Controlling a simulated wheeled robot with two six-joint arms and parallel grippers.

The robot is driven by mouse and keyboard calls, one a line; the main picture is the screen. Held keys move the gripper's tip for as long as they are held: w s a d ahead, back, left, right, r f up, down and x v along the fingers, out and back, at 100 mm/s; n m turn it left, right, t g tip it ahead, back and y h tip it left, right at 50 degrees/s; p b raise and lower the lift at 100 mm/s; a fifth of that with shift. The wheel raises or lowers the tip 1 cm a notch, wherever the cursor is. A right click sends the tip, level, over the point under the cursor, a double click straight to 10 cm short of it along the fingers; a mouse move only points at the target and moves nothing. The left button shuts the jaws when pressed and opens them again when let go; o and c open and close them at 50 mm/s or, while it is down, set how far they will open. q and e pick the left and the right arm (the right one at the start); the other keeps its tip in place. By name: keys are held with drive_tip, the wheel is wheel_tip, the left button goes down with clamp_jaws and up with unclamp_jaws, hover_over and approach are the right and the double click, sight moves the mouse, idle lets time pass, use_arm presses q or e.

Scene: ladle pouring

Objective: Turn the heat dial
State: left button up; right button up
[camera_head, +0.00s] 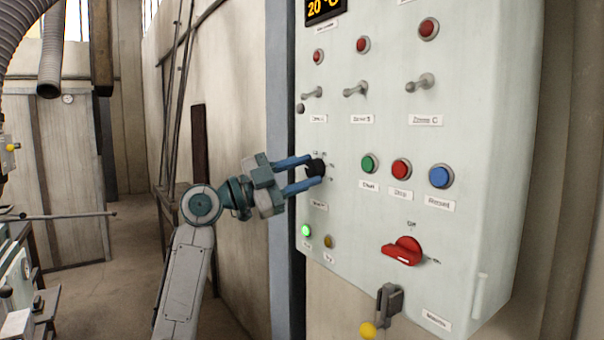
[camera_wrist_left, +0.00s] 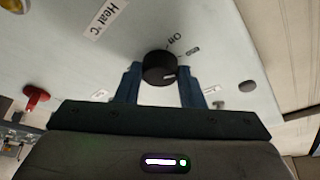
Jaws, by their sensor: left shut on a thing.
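The heat dial is a small round black knob (camera_head: 316,167) on the left side of the pale control panel (camera_head: 480,110). The fingers also flank the dial in the left wrist view. A display (camera_head: 324,8) at the panel's top reads 20 °C. My right gripper is not in view.
Right of the dial are green (camera_head: 369,163), red (camera_head: 401,169) and blue (camera_head: 440,176) buttons. Toggle switches and red lamps are above. Below are a lit green lamp (camera_head: 306,231), a red rotary switch (camera_head: 403,251) and a yellow-knobbed lever (camera_head: 368,330).

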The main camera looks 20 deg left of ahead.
use_arm(q)
drive_tip(key=shift+f, duration=0.1)
drive_tip(key=shift+f+n+t+b, duration=0.15)
drive_tip(key=shift+n+t+b, duration=0.45)
drive_tip(key=shift+n+b, duration=0.55)
drive_tip(key=n, duration=0.2)
drive_tip(key=n+t, duration=0.1)
drive_tip(key=shift+s+d+n+t+y, duration=0.1)
drive_tip(key=shift+d+n+t+y, duration=0.05)
drive_tip(key=shift+n+t+y, duration=0.2)
drive_tip(key=n+t+y, duration=0.1)
drive_tip(key=n, duration=0.2)
drive_tip(key=shift+t, duration=0.25)
drive_tip(key=shift+s+d+n+t+y+p, duration=0.1)
drive_tip(key=shift+n+t+y+p, duration=0.5)
drive_tip(key=shift+n, duration=1.6)
drive_tip(key=shift+y, duration=0.35)
drive_tip(key=o, duration=1)
